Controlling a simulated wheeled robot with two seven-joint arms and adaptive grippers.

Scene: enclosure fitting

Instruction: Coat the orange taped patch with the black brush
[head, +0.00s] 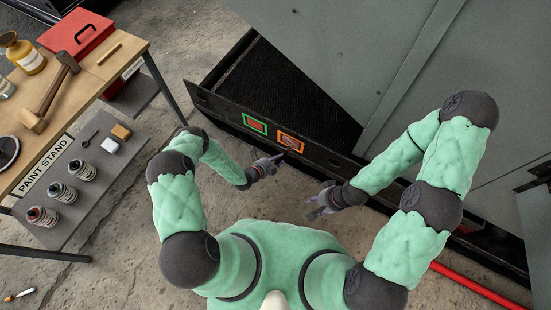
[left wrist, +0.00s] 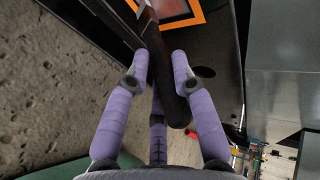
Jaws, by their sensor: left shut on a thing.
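The orange taped patch (head: 291,143) is an orange square outline with a brownish inside, on the dark low edge of the grey enclosure. Its lower part shows at the top of the left wrist view (left wrist: 204,8). My left gripper (head: 272,163) is just below and left of the patch. It is shut on the black brush (left wrist: 172,85), whose dark handle runs between the fingers up toward the patch. I cannot tell whether the bristles touch the patch. My right gripper (head: 320,201) is empty below the patch, with its fingers apart.
A green taped patch (head: 255,123) is left of the orange one. At the left, a paint stand (head: 125,40) carries a red box (head: 76,38), a mallet (head: 52,92) and bottles. Its lower shelf (head: 93,208) holds several small jars. A red bar (head: 480,288) lies at lower right.

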